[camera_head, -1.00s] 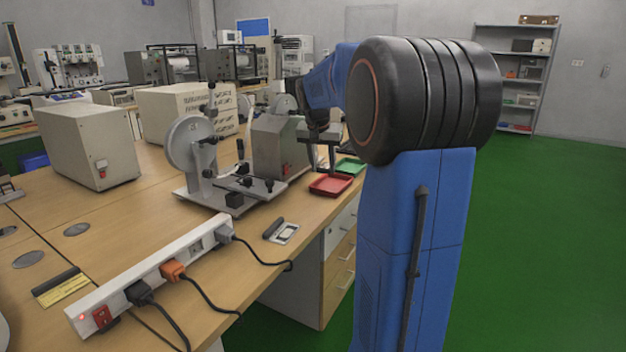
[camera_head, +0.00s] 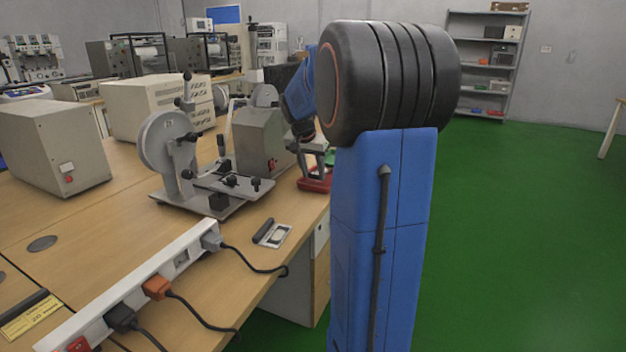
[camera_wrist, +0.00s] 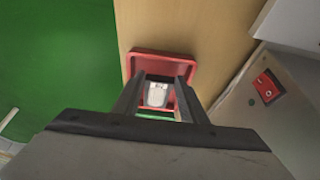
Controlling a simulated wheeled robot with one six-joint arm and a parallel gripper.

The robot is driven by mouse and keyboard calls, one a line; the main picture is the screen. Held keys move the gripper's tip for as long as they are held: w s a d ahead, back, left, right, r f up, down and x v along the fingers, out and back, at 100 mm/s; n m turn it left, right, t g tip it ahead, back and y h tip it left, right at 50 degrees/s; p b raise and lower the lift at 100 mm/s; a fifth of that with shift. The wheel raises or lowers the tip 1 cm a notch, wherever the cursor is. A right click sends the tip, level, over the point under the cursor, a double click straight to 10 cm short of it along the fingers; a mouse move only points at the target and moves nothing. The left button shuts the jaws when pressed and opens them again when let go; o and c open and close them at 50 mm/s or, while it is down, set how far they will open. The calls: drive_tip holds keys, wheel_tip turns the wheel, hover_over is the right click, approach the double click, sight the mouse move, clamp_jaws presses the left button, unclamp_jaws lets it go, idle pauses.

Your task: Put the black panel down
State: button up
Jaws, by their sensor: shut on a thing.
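My gripper (camera_head: 314,168) is low at the red tray (camera_head: 318,185), near the bench's right edge. In the wrist view my gripper (camera_wrist: 157,100) points down over the red tray (camera_wrist: 160,60), its dark fingers closed about a small pale grey piece (camera_wrist: 156,95). The piece shows a light face; I cannot tell whether it is the black panel. Whether it touches the tray floor is also unclear. No separate black panel can be made out for certain.
A grey machine with a wheel (camera_head: 165,142) stands left of the tray. A white power strip (camera_head: 130,285) with cables lies along the bench front, near a small plate (camera_head: 274,236) with a black bar. Green floor is open on the right.

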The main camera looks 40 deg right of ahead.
drive_tip(key=shift+f, duration=1.4)
drive_tip(key=shift+f, duration=0.15)
drive_tip(key=o, duration=1)
drive_tip(key=v, duration=1.2)
